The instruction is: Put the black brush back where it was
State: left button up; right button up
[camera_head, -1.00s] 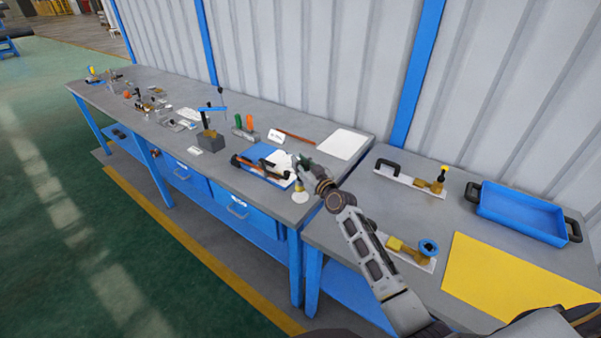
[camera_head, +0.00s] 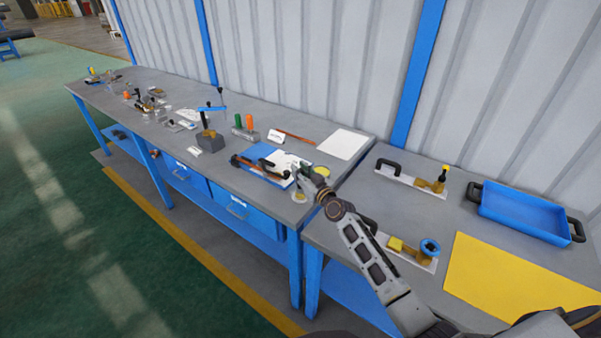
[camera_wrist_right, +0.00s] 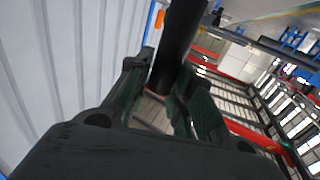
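In the head view my right gripper (camera_head: 303,174) is over the near right end of the long grey bench, beside a blue tray (camera_head: 252,152). In the right wrist view a thick black cylinder, apparently the black brush's handle (camera_wrist_right: 179,45), stands between the two fingers (camera_wrist_right: 165,100), which appear closed on it. The brush's other end is hidden. In the head view the brush cannot be told apart from the gripper. A small pale round thing (camera_head: 300,197) lies just below the gripper. My left gripper is not in view.
A dark tool with a brown part (camera_head: 243,161) lies at the blue tray. A yellow round thing (camera_head: 323,171) is right of the gripper. A white sheet (camera_head: 343,144) lies behind. The right bench holds a blue handled tray (camera_head: 520,218) and a yellow mat (camera_head: 505,275).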

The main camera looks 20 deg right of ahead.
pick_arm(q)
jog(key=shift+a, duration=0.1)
pick_arm(e)
jog(key=shift+o, duration=1.4)
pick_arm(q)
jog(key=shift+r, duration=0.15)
pick_arm(e)
jog(key=shift+r, duration=0.15)
jog(key=shift+v, duration=3.2)
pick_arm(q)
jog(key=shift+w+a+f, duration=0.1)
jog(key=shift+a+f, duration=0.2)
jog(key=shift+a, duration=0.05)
pick_arm(e)
jog(key=shift+v, duration=2.75)
jog(key=shift+s, duration=0.1)
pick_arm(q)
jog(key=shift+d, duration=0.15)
